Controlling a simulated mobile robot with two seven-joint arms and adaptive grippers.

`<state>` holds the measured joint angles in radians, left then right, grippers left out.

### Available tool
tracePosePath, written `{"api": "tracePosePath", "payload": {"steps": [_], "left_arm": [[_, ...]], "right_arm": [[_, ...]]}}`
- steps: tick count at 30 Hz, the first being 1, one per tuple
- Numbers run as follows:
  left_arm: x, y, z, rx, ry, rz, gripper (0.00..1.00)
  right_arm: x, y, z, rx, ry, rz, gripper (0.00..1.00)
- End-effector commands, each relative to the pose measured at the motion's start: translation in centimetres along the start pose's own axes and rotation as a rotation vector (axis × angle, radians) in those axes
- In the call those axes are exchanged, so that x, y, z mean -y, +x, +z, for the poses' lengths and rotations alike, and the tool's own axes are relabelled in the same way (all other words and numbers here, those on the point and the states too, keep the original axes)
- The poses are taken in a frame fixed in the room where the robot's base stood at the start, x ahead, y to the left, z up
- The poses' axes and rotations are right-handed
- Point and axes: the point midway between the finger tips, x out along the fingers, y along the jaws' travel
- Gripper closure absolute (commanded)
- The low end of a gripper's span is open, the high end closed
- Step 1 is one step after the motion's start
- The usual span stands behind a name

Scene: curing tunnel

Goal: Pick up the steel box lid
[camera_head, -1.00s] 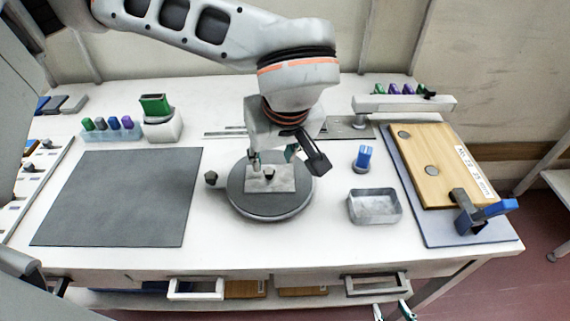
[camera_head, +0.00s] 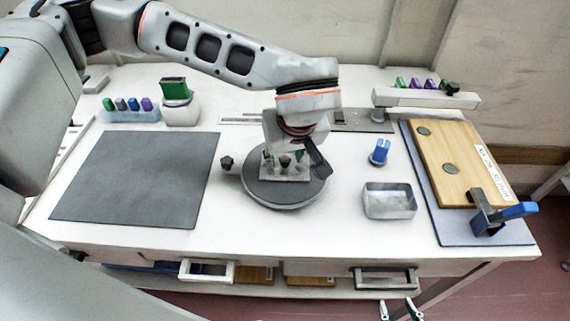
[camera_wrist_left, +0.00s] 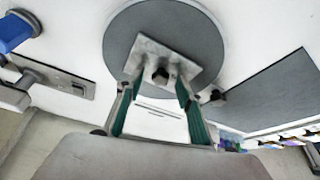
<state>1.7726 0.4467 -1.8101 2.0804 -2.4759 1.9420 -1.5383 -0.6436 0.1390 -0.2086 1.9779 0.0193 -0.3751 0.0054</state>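The steel lid (camera_head: 298,177) is a small square plate with a dark knob, lying on a grey round turntable (camera_head: 285,200). In the left wrist view the lid (camera_wrist_left: 183,60) lies just beyond my fingertips, with its knob (camera_wrist_left: 160,75) between them. My left gripper (camera_head: 284,158) is over the lid, pointing down, its fingers open on either side of the knob. I cannot tell whether they touch it. An open steel box (camera_head: 390,201) stands to the right of the turntable. My right gripper (camera_head: 399,309) shows at the bottom edge, fingers apart and empty.
A dark mat (camera_head: 140,178) lies left. A dark knob-like piece (camera_head: 226,163) sits beside the turntable. A blue-topped item (camera_head: 379,151) stands behind the box. A wooden board (camera_head: 458,165) with a blue-handled clamp (camera_head: 495,215) lies right. A rack of coloured pieces (camera_head: 130,113) stands back left.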

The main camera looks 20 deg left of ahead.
Motion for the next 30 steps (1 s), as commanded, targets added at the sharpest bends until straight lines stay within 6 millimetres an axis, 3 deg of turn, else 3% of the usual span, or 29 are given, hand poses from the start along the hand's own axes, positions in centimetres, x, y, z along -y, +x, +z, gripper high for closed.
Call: {"api": "tracePosePath", "payload": {"steps": [1, 4, 20, 26, 30], "left_arm": [[0.0, 0.0, 0.0, 0.000, 0.000, 0.000, 0.73], [0.0, 0.0, 0.0, 0.000, 0.000, 0.000, 0.99], [0.0, -0.9, -0.4, -0.001, 0.000, 0.001, 1.00], [-0.1, -3.8, -1.6, -0.004, -0.003, 0.004, 1.00], [-0.1, -7.2, -3.1, -0.007, -0.003, 0.005, 1.00]], "right_arm": [[0.0, 0.0, 0.0, 0.000, 0.000, 0.000, 0.62], [0.0, 0.0, 0.0, -0.001, 0.000, 0.001, 0.62], [-0.1, 0.0, -0.2, -0.003, 0.000, 0.001, 0.62], [-0.1, -0.1, -0.5, -0.006, 0.001, 0.001, 0.62], [-0.1, -0.2, -0.7, -0.008, 0.004, 0.000, 0.62]]}}
